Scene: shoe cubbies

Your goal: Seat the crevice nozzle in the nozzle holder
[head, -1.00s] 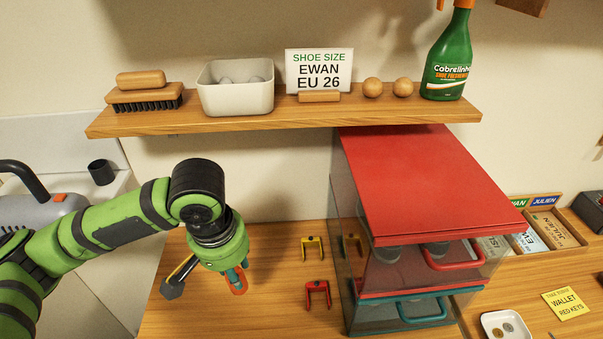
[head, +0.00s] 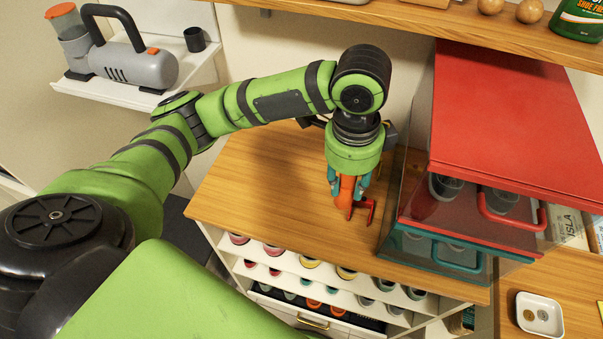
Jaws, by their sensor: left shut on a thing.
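My left gripper (head: 347,187) points down over the wooden counter, its teal fingers shut on an orange piece, seemingly the crevice nozzle (head: 346,194). The fingers hide much of the piece. Its lower end is close to a red U-shaped bracket (head: 366,210) on the counter; I cannot tell whether they touch. A black round cup (head: 195,39), possibly the nozzle holder, stands on the white shelf at the upper left, well away from the gripper. My right gripper is not in view.
A grey handheld vacuum (head: 135,62) lies on the white shelf (head: 150,97) left of the cup. A clear case with a red lid (head: 510,120) stands right of my gripper. A shoe rack (head: 325,270) is below the counter (head: 260,180). A small white tray (head: 540,314) is at the lower right.

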